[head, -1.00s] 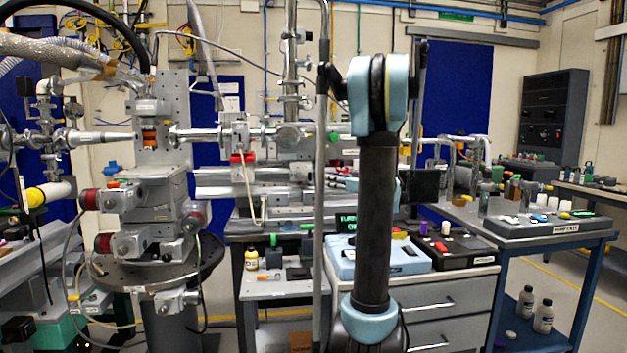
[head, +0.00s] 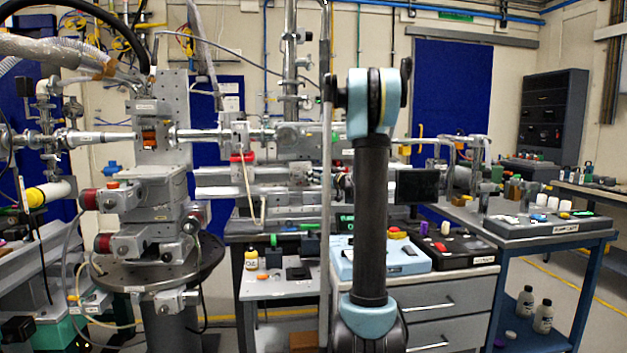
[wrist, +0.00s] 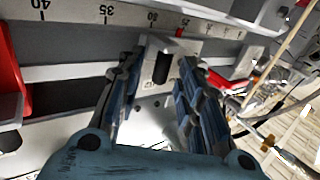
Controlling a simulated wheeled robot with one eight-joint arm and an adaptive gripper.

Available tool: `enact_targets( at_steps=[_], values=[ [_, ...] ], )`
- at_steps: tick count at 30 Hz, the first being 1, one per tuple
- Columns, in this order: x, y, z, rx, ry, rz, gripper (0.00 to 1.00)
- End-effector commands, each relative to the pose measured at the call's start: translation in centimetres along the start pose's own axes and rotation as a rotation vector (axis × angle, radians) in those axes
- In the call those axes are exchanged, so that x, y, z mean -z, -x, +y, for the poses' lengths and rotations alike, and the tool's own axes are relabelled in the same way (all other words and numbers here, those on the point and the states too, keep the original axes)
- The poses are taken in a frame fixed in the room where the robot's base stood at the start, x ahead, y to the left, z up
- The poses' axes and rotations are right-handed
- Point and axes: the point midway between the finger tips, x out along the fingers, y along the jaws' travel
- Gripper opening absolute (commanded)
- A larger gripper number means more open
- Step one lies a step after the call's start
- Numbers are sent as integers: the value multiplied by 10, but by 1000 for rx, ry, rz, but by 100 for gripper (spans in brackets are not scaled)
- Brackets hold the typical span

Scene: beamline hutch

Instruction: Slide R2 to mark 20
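In the wrist view a light grey slider block (wrist: 178,46) with a dark upright knob (wrist: 161,66) sits on a pale rail below a printed scale (wrist: 75,12). A small label on the block is too small to read as R2. The scale reads 40, 35, 30, falling to the right; a red mark (wrist: 180,32) stands by the block, just right of 30. Mark 20 cannot be made out. My gripper (wrist: 162,62) is open, one blue-grey finger on each side of the knob, with gaps showing. In the head view my arm hides the gripper.
In the wrist view a red part (wrist: 10,90) stands at the left, and another red part (wrist: 225,85) with cables lies right of the fingers. In the head view a blue-topped box (head: 400,262) and a black tray (head: 455,250) stand on the drawer cabinet.

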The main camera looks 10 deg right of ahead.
Motion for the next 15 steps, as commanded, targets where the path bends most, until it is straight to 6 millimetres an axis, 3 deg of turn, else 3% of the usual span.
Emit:
enact_targets(
  at_steps=[5, 10, 15],
  values=[
    [0, 0, 0, 0, 0, 0, 34],
    [0, 0, 0, 0, 0, 0, 0],
    [0, 0, 0, 0, 0, 0, 0]
  ],
)
